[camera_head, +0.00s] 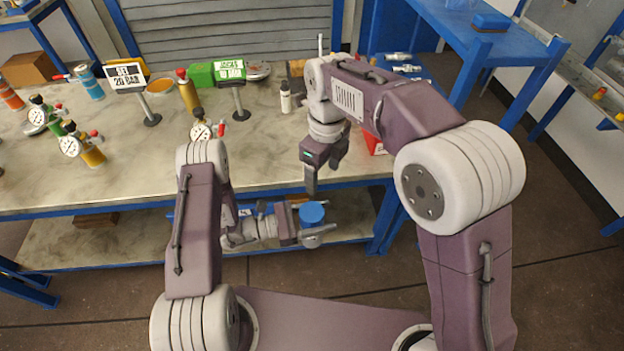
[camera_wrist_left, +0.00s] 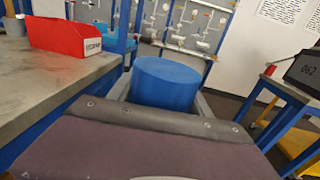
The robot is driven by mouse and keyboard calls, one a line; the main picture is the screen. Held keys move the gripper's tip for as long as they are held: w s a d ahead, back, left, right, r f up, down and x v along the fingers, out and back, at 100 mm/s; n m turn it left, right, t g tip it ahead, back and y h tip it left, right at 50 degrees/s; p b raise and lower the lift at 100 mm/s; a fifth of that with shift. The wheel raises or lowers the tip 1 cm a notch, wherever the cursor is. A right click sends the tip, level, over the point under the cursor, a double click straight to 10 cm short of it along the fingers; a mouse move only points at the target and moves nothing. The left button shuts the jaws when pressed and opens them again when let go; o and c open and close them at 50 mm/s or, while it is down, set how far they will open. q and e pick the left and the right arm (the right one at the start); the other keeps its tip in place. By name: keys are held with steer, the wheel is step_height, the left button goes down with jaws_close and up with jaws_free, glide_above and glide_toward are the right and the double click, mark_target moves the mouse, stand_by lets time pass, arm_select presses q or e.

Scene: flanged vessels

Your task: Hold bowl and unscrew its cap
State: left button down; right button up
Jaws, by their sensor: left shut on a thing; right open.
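A blue round piece (camera_head: 311,212), seemingly the cap or top of the bowl, shows in front of the table edge. It is a blue cylinder (camera_wrist_left: 165,82) between the grey fingers in the left wrist view. My left gripper (camera_head: 314,228) is shut on the bowl and holds it clear of the table, below the tabletop's level.
The worktable (camera_head: 270,140) runs behind both grippers, with gauges, bottles and sign stands on it. A red bin (camera_wrist_left: 65,36) stands near its edge. A lower shelf (camera_head: 130,240) is under the table. A dark display box (camera_wrist_left: 303,70) is at the right. Floor is open at right.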

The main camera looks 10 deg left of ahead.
mark_target(312, 212)
steer(key=shift+n, duration=0.4)
steer(key=f, duration=0.4)
steer(key=s+a+f, duration=0.1)
steer(key=f, duration=0.3)
steer(key=s+a+f, duration=0.1)
steer(key=f, duration=0.4)
steer(key=shift+f, duration=0.1)
steer(key=c, duration=1.3)
steer(key=shift+o, duration=0.3)
steer(key=n, duration=0.4)
steer(key=shift+w+a, duration=0.1)
steer(key=o, duration=1.5)
steer(key=shift+o, duration=0.2)
